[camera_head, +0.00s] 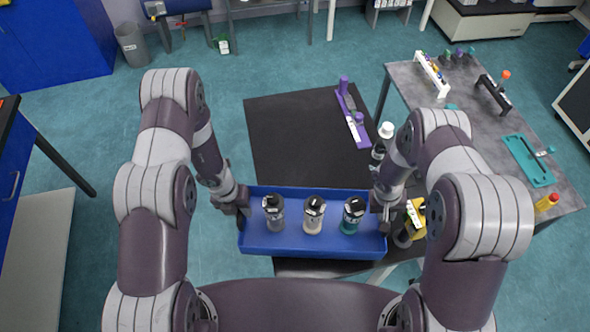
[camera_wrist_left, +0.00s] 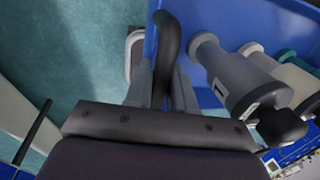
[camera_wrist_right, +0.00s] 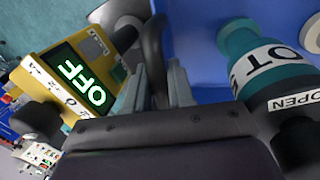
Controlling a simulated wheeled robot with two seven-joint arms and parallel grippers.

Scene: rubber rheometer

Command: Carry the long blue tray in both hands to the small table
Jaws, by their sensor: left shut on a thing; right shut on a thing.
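The long blue tray (camera_head: 310,243) is held level in front of me in the head view, with three bottles standing upright in it. They are a grey bottle (camera_head: 273,213), a cream bottle (camera_head: 313,215) and a teal bottle (camera_head: 352,216), all with black tops. My left gripper (camera_head: 240,205) is shut on the dark handle (camera_wrist_left: 168,45) at the tray's left end. My right gripper (camera_head: 386,213) is shut on the handle (camera_wrist_right: 153,50) at the right end. The tray's edge also shows in the right wrist view (camera_wrist_right: 195,45).
A black-topped table (camera_head: 290,140) lies beyond the tray, bearing a purple stand (camera_head: 352,120). A yellow device (camera_head: 415,218) reading OFF (camera_wrist_right: 85,80) is close by my right gripper. A grey table (camera_head: 480,120) with racks and a teal tray (camera_head: 528,160) stands at right. Open floor (camera_head: 215,110) lies left.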

